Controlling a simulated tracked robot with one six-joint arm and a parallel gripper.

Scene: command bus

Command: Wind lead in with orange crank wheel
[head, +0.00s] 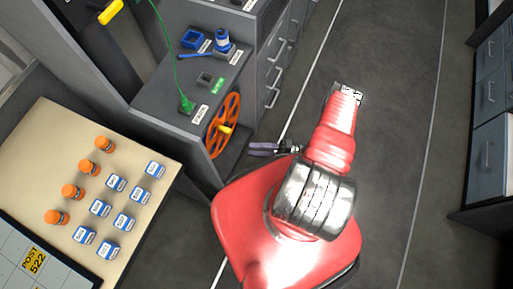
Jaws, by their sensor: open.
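The orange crank wheel (222,126) stands upright on the side of a dark grey cabinet, left of centre. A yellow handle (225,129) sticks out from it. A green lead (177,62) runs from the upper left down to a green plug or block (186,105) on the cabinet top. My gripper (256,149) is open with its dark fingers pointing left, just right of and below the wheel in the picture. It appears apart from the wheel and holds nothing visible.
The cabinet top (172,121) carries a blue holder (195,41), a blue and white spool-like item (222,41) and a dark square socket (206,79). A beige table (142,160) holds orange-capped bottles and blue-white boxes. Drawers (490,165) line the right; the aisle floor (385,90) is clear.

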